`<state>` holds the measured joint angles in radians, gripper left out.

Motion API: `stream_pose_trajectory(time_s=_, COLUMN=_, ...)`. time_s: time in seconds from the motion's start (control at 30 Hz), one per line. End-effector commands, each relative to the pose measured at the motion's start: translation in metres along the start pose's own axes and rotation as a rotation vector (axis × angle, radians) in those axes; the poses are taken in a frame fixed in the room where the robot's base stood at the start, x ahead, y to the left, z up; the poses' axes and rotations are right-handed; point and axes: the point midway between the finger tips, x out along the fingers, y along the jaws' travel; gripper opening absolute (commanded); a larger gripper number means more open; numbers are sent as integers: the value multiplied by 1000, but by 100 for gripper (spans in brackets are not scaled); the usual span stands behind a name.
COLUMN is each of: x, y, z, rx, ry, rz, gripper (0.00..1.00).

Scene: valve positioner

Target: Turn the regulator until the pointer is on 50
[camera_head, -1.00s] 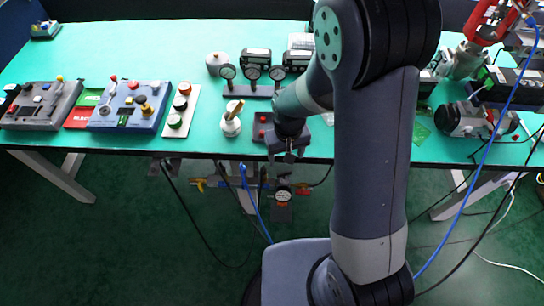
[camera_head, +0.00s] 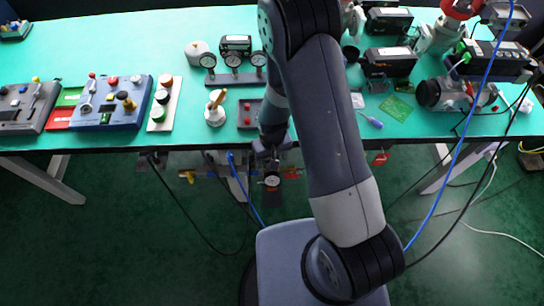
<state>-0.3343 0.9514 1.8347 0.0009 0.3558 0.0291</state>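A small round gauge with a white dial (camera_head: 272,181) hangs below the front edge of the table, among pipe fittings. Its pointer and numbers are too small to read. The regulator it belongs to cannot be told apart clearly among these fittings. My gripper (camera_head: 266,158) points down at the table's front edge, just above the gauge in the picture. Its fingers are dark and small, and I cannot tell whether they are open or shut, or whether they touch anything.
The green table (camera_head: 330,130) carries a row of three gauges (camera_head: 233,60), a blue control box (camera_head: 112,103), a white-based lever (camera_head: 215,108) and a motor-like unit (camera_head: 447,93). A yellow-handled fitting (camera_head: 187,176) hangs left of the gauge. A blue cable hangs near it.

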Motion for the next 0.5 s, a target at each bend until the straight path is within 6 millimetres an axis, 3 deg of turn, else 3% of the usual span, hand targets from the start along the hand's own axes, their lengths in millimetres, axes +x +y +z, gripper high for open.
stream_pose_trajectory(time_s=0.33, x=2, y=0, z=0, rx=0, ry=1, rz=0, gripper=66)
stream_pose_trajectory(time_s=0.5, x=2, y=0, z=0, rx=0, ry=1, rz=0, gripper=53)
